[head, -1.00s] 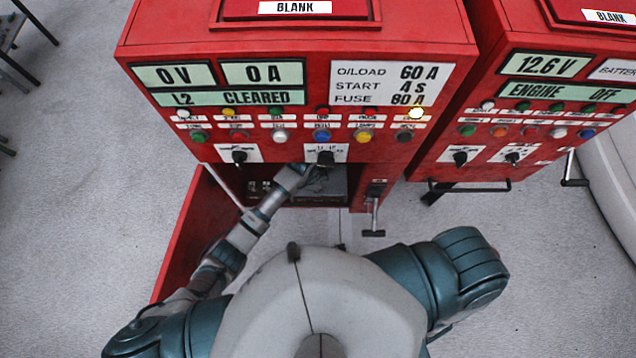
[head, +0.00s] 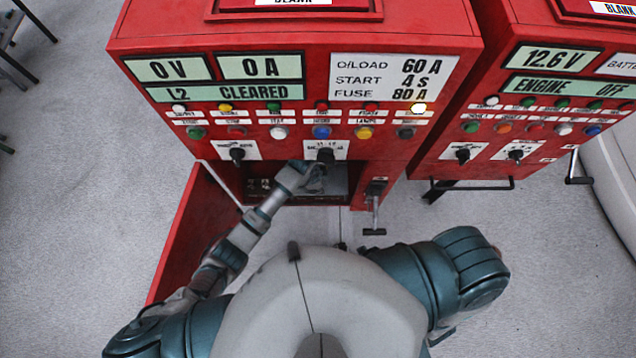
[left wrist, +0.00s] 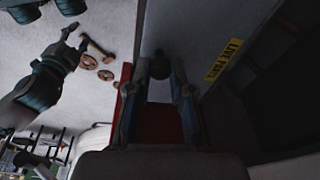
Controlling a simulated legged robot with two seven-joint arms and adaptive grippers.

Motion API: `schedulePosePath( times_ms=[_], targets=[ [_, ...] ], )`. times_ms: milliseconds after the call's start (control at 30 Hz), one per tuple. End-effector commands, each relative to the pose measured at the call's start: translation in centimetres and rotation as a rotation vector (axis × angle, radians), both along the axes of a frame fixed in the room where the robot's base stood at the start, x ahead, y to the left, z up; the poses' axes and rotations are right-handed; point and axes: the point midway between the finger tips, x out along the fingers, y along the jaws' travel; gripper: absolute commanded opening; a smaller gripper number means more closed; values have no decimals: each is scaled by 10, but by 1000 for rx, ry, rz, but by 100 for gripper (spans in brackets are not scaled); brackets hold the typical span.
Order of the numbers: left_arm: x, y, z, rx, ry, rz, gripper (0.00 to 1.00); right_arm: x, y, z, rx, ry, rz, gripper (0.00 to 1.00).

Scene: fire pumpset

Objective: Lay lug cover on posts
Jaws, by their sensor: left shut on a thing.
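The posts cannot be told apart in the shaded compartment. My right forearm and gripper are hidden in the head view. A dark gripper-like shape (left wrist: 76,46) in the wrist view may be my right gripper; its jaw state is unclear.
The red cabinet door (head: 190,232) hangs open at the left. A crank handle (head: 374,218) sticks out right of the compartment. A second red cabinet (head: 450,135) stands at the right. The wrist view shows a yellow LIVE PARTS label (left wrist: 224,60).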

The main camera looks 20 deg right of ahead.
Motion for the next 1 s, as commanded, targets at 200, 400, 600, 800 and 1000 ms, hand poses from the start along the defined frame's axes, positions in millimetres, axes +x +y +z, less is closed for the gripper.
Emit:
schedulePosePath(
  times_ms=[200, 400, 600, 800, 1000],
  targets=[
    [0, 0, -5, -1, 0, -1, 0, -1, 0, -3, 0, 1, 0, 46],
    [0, 1, -6, -1, 0, -1, 41, -1, 0, -3, -1, 1, 0, 46],
    [0, 1, -6, -2, 0, 0, 51, -1, 1, -3, -1, 2, 0, 46],
    [0, 1, -2, -1, -1, 0, 51, -1, 0, -3, 0, 1, 0, 46],
    [1, 8, 30, -1, -3, -1, 51, -1, 0, -3, 0, 1, 0, 46]
  ],
)
